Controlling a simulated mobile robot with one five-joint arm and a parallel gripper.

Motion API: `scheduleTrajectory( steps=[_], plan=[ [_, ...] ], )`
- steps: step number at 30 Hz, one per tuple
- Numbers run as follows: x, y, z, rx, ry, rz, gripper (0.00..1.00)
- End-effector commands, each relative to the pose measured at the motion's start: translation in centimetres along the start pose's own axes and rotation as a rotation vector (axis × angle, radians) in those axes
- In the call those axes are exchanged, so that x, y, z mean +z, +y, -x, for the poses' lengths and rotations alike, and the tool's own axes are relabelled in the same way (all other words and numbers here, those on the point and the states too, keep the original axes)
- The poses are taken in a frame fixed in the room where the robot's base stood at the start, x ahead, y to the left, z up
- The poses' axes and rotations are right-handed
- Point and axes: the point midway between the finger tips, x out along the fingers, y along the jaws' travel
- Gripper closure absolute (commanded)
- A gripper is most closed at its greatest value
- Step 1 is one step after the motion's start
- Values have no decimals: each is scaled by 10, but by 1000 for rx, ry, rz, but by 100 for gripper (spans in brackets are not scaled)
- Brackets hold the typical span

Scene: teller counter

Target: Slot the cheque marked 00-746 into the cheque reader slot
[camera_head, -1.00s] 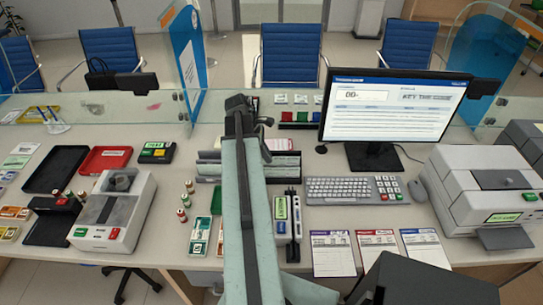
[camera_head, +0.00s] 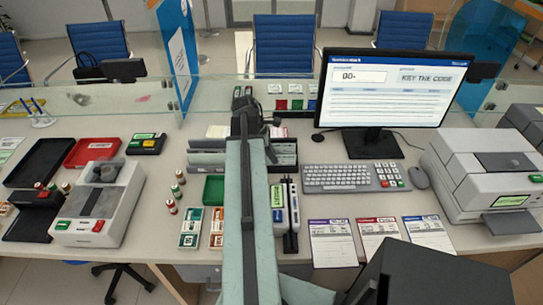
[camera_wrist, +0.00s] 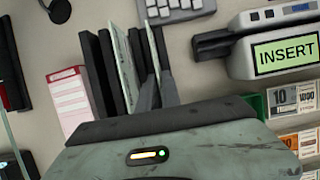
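The cheque reader (camera_wrist: 285,52) has a green screen reading INSERT at the upper right of the wrist view. A dark slotted part (camera_wrist: 213,45) projects from its side. In the head view the reader (camera_head: 279,212) stands right of my arm. A rack of dark upright dividers (camera_wrist: 107,75) holds pale upright slips, including one pale green cheque (camera_wrist: 124,65). No number is readable on it. My gripper (camera_wrist: 155,90) is over the rack, its two grey fingers close together among the slips. My arm hides the gripper in the head view.
A keyboard (camera_head: 353,177) and monitor (camera_head: 393,90) stand right of the rack. Three printed forms (camera_head: 380,240) lie in front of the keyboard. A printer (camera_head: 480,175) is at the far right. A grey machine (camera_head: 100,205) and black and red trays (camera_head: 93,151) are at the left.

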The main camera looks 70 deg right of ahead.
Motion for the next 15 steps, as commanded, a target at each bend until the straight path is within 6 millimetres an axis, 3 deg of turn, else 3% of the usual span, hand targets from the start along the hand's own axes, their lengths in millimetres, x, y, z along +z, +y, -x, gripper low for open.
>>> scheduleTrajectory(
  steps=[2,3,15],
  plan=[
    [0,0,1,0,0,0,92],
    [0,0,1,0,0,0,100],
    [2,0,3,-1,0,-1,100]
  ],
)
